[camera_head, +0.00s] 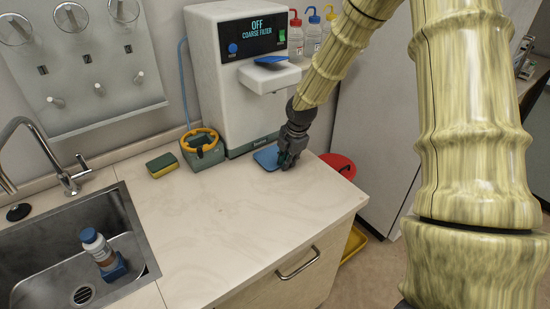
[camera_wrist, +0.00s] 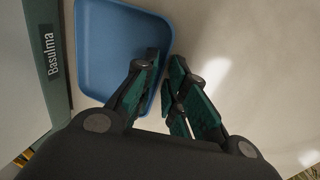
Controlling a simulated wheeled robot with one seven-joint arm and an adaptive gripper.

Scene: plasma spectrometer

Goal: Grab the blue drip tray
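The blue drip tray (camera_head: 266,156) lies flat on the counter in front of the white dispenser, and its shallow inside fills the upper left of the wrist view (camera_wrist: 112,45). My gripper (camera_head: 287,163) is at the tray's right side, pointing down. In the wrist view, my gripper (camera_wrist: 165,62) has one finger over the inside of the tray and the other just outside its right rim. The fingers are close together with the rim pinched between them. The tray seems to rest on the counter. Part of the rim is hidden by the fingers.
The white dispenser (camera_head: 231,75) with a blue piece (camera_head: 270,60) under its display stands behind. A yellow-rimmed container (camera_head: 202,150) and a sponge (camera_head: 161,164) are left of it. The sink (camera_head: 40,268) holds a bottle. The counter's front (camera_head: 220,225) is clear.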

